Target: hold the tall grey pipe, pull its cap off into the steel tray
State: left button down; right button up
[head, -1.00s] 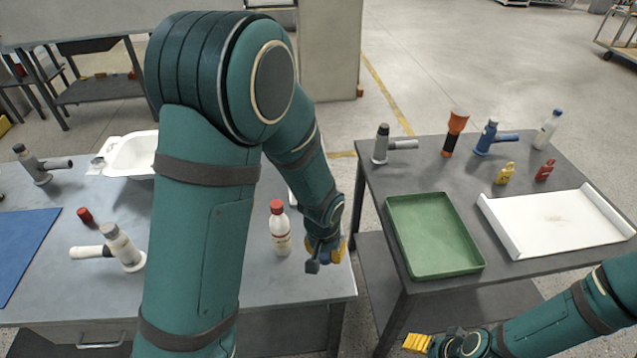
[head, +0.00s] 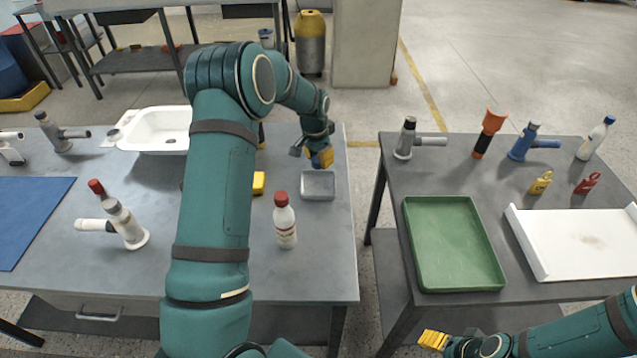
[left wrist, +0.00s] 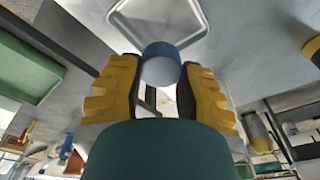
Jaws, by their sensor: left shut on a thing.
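My left gripper (head: 321,160) is shut on a small blue-grey cylinder, perhaps the cap, which shows between its yellow fingers in the left wrist view (left wrist: 161,64). It is at the far edge of the steel tray (head: 318,186), apparently above it; the tray's rim also shows in the left wrist view (left wrist: 125,20). The tray looks empty. I cannot tell which pipe is the task's: a grey pipe with a side branch (head: 55,135) stands at the back left, and another (head: 404,142) on the right table. My right gripper (head: 432,340) is low in front; its jaw opening is unclear.
A red-capped bottle (head: 285,225) stands in front of the tray, and a yellow object (head: 258,183) is partly behind my left arm. A white basin (head: 160,128) and a pale pipe fitting (head: 125,225) are left. The right table holds a green tray (head: 452,285) and white tray (head: 575,270).

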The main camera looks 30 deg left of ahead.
aim_at(320, 184)
pick_arm(q)
notch_tip(320, 184, down, 9)
jog(key=shift+r+b, duration=0.15)
jog(key=shift+b, duration=0.3)
jog(key=shift+f, duration=0.2)
jog(key=c, duration=0.7)
grip_release()
jog(key=shift+r, duration=0.1)
jog(key=shift+r, duration=0.35)
jog(key=r, duration=0.3)
jog(key=s+r+p, duration=0.1)
jog(key=r, duration=0.7)
jog(key=shift+s+r, duration=0.25)
jog(key=shift+s, duration=0.15)
